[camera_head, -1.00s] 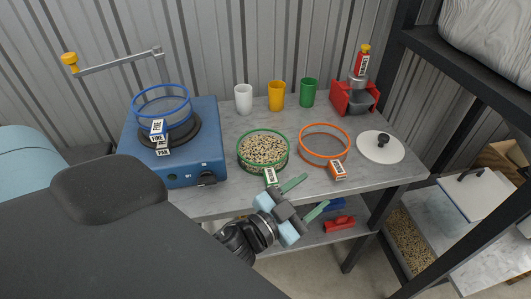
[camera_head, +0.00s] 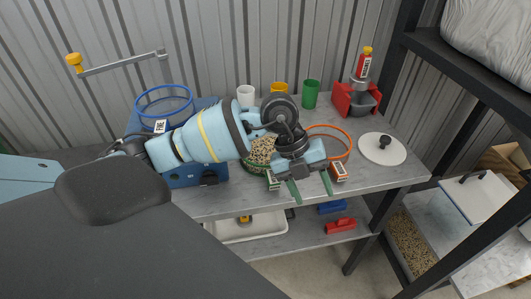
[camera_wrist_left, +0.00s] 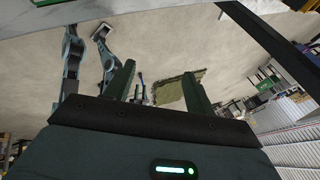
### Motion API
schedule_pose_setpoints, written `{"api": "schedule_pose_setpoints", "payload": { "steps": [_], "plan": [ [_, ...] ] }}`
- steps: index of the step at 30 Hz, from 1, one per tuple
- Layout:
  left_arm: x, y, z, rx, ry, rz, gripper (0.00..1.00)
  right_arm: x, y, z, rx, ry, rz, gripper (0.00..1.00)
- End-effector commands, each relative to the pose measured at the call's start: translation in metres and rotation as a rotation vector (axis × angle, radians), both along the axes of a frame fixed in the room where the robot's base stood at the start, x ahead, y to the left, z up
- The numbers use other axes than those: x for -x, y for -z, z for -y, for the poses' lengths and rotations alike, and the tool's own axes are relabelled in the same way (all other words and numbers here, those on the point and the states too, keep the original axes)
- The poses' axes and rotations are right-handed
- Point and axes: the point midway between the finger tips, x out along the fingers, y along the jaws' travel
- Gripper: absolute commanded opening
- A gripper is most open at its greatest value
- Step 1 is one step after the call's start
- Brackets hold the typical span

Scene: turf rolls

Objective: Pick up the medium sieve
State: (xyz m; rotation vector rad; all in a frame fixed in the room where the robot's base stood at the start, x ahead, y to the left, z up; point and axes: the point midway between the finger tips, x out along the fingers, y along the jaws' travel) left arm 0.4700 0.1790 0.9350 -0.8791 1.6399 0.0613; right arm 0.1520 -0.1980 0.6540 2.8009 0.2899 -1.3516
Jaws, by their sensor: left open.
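Three ringed sieves are on the bench in the head view. The green one (camera_head: 256,170) holds mixed grain and bears a white label too small to read; my arm partly covers it. The orange one (camera_head: 349,143) is to its right, partly behind my gripper. The blue one (camera_head: 164,87), labelled FINE, is at the left. I cannot read which is medium. My left gripper (camera_head: 311,189) is open and empty, its fingers over the bench's front edge, in front of and between the green and orange sieves. Its fingers also show in the wrist view (camera_wrist_left: 158,85), with nothing between them.
A blue stove (camera_head: 182,180) stands at left, mostly hidden. White, yellow and green cups (camera_head: 311,94) line the back. A red device (camera_head: 357,99) and a white lid (camera_head: 382,149) are at right. A dark shelf post (camera_head: 391,100) rises beyond. A white tray (camera_head: 240,232) is below.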

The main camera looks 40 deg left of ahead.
Motion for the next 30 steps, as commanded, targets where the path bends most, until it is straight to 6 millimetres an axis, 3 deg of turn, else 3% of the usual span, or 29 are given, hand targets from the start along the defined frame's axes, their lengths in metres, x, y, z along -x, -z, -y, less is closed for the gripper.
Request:
{"api": "schedule_pose_setpoints", "payload": {
  "steps": [1, 3, 6, 9, 17, 25, 30],
  "plan": [
    [-0.01, -0.005, -0.026, -0.111, -0.04, -0.005, 0.55, 0.001, 0.0, 0.0, 0.0, 0.0, -0.002, 0.36],
    [-0.017, -0.011, -0.059, -0.252, -0.099, -0.025, 0.55, 0.002, 0.001, 0.0, 0.001, 0.0, -0.004, 0.36],
    [-0.024, -0.022, -0.096, -0.402, -0.179, -0.047, 0.55, 0.002, 0.001, 0.0, 0.002, -0.002, -0.003, 0.36],
    [-0.026, -0.031, -0.118, -0.489, -0.233, -0.061, 0.55, 0.002, 0.0, 0.001, 0.002, -0.003, -0.002, 0.36],
    [-0.026, -0.033, -0.128, -0.529, -0.259, -0.07, 0.55, -0.001, 0.0, 0.001, 0.003, -0.005, 0.003, 0.36],
    [-0.025, -0.009, -0.128, -0.528, -0.257, -0.072, 0.55, -0.005, -0.001, 0.001, 0.003, -0.003, 0.012, 0.36],
    [-0.025, -0.006, -0.127, -0.526, -0.255, -0.07, 0.55, -0.006, -0.002, 0.001, 0.003, -0.004, 0.014, 0.36]
  ]
}}
